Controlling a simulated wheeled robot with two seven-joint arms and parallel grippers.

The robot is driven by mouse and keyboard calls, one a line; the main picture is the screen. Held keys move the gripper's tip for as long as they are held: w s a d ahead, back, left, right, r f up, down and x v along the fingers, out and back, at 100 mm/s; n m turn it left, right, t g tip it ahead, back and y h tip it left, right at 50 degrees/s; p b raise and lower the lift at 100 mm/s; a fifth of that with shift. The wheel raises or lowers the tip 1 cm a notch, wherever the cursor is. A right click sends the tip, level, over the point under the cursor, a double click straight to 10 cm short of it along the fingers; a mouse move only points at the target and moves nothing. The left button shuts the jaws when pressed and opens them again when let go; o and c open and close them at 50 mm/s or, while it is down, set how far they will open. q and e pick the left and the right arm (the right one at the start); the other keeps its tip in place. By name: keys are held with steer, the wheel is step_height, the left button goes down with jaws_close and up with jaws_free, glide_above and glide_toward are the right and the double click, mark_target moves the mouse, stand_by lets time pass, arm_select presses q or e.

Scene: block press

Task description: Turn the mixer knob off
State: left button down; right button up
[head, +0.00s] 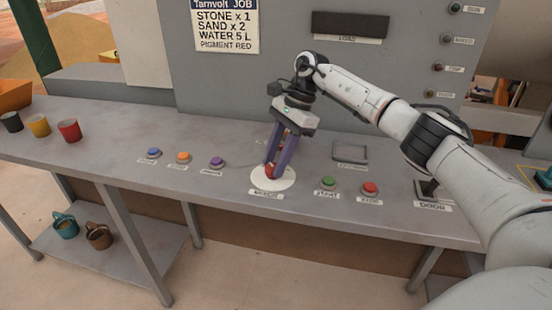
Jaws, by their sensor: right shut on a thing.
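The mixer knob (270,172) is red and stands on a round white dial plate (258,183) on the grey bench, with a small label in front of it. My right gripper (274,162) comes down from above with its purple fingers on both sides of the knob, shut on it. The fingers hide part of the knob, and I cannot tell which way it is turned. The label's text is too small to read surely. My left gripper is not in view.
Blue (153,153), orange (183,157) and purple (217,163) buttons sit left of the knob. Green (328,183) and red (370,189) buttons sit right of it, before a door lever (429,188). Cups, including a red one (69,130), stand at the far left.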

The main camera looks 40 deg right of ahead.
stand_by(0.5)
steer(key=o, duration=1)
steer(key=shift+r, duration=0.1)
steer(key=v, duration=1)
